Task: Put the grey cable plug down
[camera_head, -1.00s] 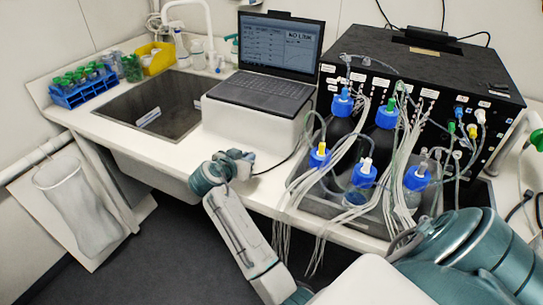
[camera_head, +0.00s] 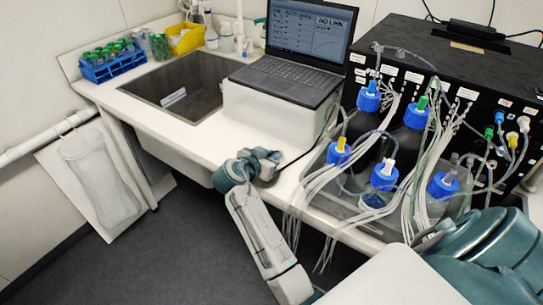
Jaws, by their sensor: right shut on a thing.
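My right gripper (camera_head: 271,161) is at the end of the teal and grey arm that folds up through the middle of the view. It is at the front edge of the white counter, left of the bottle tray. It is small and dark here, and its fingers are hard to make out. A thin dark cable (camera_head: 306,154) runs from it up towards the laptop stand. The grey cable plug itself is hidden or too small to see at the jaws, which are shut on it. My left gripper is out of view.
A laptop (camera_head: 292,84) showing "NO LINK" stands on a white block (camera_head: 262,115). To its left are the sink (camera_head: 190,102) and a blue tube rack (camera_head: 112,66). To the right, a tray of blue-capped bottles with hanging tubes stands before a black box (camera_head: 455,60). Bare counter (camera_head: 205,143) lies before the sink.

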